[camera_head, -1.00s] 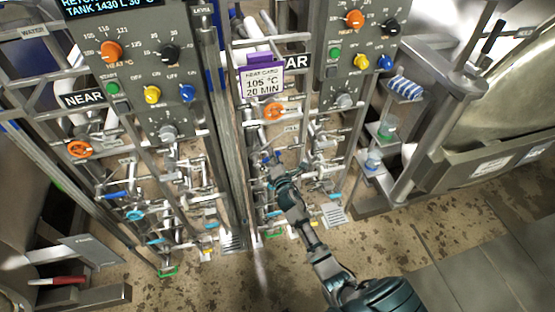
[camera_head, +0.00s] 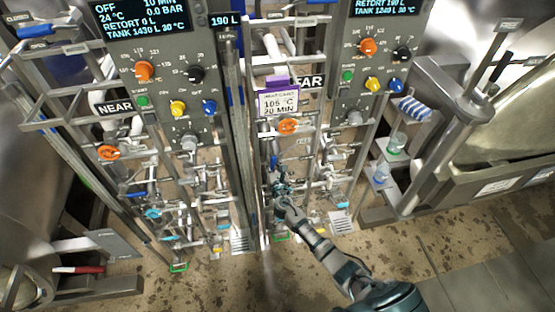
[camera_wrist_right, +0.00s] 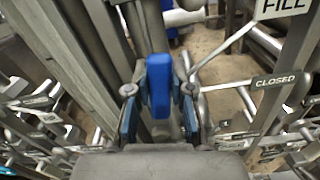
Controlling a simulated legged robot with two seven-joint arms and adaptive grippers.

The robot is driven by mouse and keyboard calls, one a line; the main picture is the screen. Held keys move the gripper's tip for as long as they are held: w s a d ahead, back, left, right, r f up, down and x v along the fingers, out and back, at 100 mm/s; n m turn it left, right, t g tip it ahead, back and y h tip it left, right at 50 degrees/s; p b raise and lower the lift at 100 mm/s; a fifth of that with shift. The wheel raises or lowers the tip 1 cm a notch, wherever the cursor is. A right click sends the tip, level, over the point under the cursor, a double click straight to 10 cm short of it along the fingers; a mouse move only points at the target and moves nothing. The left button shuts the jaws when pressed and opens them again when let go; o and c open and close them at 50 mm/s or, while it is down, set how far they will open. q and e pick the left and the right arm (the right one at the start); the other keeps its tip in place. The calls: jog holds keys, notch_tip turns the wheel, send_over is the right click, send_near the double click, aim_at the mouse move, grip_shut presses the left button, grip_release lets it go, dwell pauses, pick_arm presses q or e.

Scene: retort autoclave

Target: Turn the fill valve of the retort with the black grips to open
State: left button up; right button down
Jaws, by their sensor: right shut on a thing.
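My right gripper (camera_head: 278,172) is in among the pipes below the orange valve wheel of the right-hand panel. In the right wrist view its two fingers (camera_wrist_right: 158,115) are shut on a blue lever grip (camera_wrist_right: 158,80), which stands up between them. A white FILL tag (camera_wrist_right: 283,7) and a dark CLOSED tag (camera_wrist_right: 276,80) show to the right of the grip. In the head view the gripper mostly hides the lever. Dark grips (camera_head: 499,66) show on a bar at the far right retort. My left gripper is not in view.
Two grey control panels (camera_head: 160,78) (camera_head: 378,60) stand above the pipes, each with knobs. A purple-topped heat card (camera_head: 278,103) hangs above my gripper. Steel posts and pipes crowd both sides. A shelf with jars (camera_head: 397,142) stands to the right; open floor lies in front.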

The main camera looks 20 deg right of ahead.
jog(key=shift+w+a+f+n+p, duration=0.15)
jog(key=shift+a+n+p, duration=0.45)
jog(key=shift+n, duration=0.4)
jog(key=shift+a, duration=0.15)
jog(key=shift+f, duration=0.15)
jog(key=c, duration=1)
grip_release()
jog(key=shift+s+a+r, duration=0.1)
jog(key=shift+s+r, duration=0.1)
jog(key=v, duration=1.1)
jog(key=shift+s, duration=0.25)
jog(key=shift+f, duration=0.2)
